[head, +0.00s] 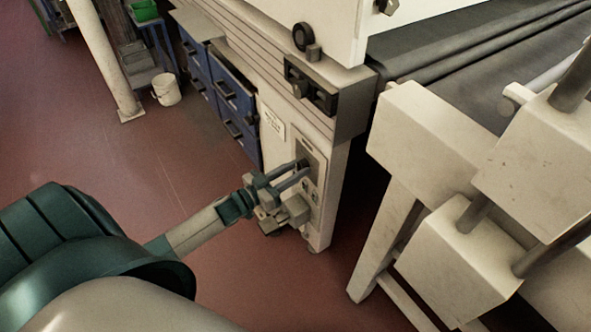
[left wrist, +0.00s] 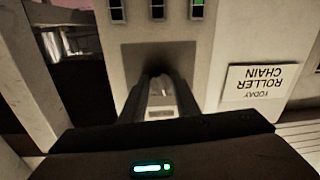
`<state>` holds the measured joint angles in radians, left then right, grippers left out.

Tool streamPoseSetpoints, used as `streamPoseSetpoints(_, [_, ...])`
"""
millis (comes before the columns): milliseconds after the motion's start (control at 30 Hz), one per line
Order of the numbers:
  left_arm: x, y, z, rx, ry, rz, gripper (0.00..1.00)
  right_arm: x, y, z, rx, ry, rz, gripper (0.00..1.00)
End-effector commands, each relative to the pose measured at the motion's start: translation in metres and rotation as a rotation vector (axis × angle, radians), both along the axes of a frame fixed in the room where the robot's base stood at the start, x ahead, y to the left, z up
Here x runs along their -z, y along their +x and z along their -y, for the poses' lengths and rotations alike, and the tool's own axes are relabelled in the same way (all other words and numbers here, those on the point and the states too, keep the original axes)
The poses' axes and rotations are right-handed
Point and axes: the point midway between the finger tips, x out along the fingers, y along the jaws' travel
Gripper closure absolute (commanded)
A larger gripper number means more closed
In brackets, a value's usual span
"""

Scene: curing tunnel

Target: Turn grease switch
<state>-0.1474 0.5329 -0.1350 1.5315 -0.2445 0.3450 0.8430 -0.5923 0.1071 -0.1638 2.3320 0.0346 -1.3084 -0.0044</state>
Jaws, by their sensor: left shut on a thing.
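The grease switch (head: 305,161) is a small dark knob on a grey plate on the white end panel of the machine. My left gripper (head: 299,172) reaches it from the left, fingers pointing at the panel, and is shut on the knob. In the left wrist view the two fingers (left wrist: 160,98) close around the dark switch (left wrist: 158,72), which they largely hide. Its exact turn angle cannot be told. My right gripper is not in view.
A row of small rocker switches (left wrist: 157,10) sits on the same panel, one lit green. A sign (left wrist: 262,82) reading "TODAY ROLLER CHAIN" is beside it. Blue drawers (head: 232,88), a white bucket (head: 166,89) and a white post (head: 100,55) stand beyond. Open red floor lies left.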

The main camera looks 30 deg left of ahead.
Motion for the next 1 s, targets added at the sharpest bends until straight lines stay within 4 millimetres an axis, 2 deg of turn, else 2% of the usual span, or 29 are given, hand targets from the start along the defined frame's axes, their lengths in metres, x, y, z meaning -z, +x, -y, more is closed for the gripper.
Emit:
streamPoseSetpoints(433, [0.001, 0.000, -0.001, 0.000, 0.319, 0.132, 0.94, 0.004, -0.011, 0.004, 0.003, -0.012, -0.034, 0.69])
streamPoseSetpoints(1000, [0.002, 0.001, -0.004, 0.000, 0.822, 0.339, 0.94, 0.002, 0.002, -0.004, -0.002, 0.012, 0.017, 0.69])
